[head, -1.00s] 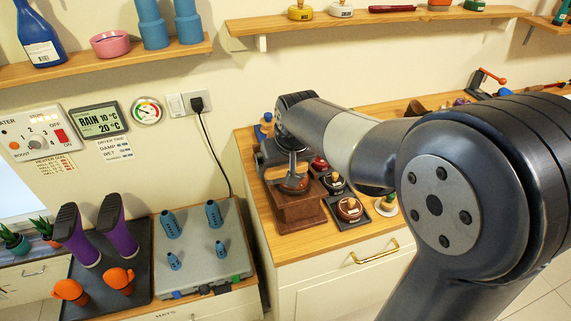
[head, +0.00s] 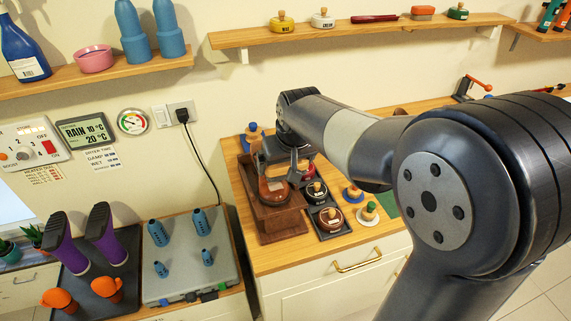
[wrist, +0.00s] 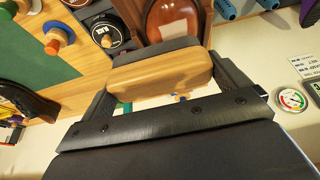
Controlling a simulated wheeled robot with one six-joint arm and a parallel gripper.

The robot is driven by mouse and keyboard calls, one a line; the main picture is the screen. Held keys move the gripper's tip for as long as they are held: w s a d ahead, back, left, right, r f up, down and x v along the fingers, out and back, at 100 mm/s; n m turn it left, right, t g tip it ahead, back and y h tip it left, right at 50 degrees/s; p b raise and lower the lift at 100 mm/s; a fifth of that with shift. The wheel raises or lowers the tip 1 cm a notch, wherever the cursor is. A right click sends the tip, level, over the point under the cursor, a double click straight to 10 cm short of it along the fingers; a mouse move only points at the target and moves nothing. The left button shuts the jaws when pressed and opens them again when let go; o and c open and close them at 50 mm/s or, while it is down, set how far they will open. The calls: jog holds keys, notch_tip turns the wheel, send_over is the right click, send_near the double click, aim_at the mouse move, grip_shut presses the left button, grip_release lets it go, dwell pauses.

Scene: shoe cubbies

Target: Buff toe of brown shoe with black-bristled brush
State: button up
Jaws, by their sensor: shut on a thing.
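My gripper (wrist: 168,78) is shut on a brush (wrist: 150,82) with a pale wooden back and dark bristles; the bristle side faces the shoe in the wrist view. The brown shoe (wrist: 172,20) is glossy and shows just beyond the brush. In the head view the brown shoe (head: 273,190) rests on a dark brown wooden box (head: 284,222). I cannot tell whether bristles and shoe touch.
Polish tins (head: 331,218) sit in a dark tray right of the box. Daubers (head: 368,211) stand beside them. Purple boots (head: 104,240) and orange items stand on a dark mat at left, beside a grey dryer (head: 190,262) with blue posts. Shelves hang above.

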jog(key=shift+r+p, duration=1.6)
jog(key=shift+r, duration=0.8)
jog(key=shift+f, duration=0.15)
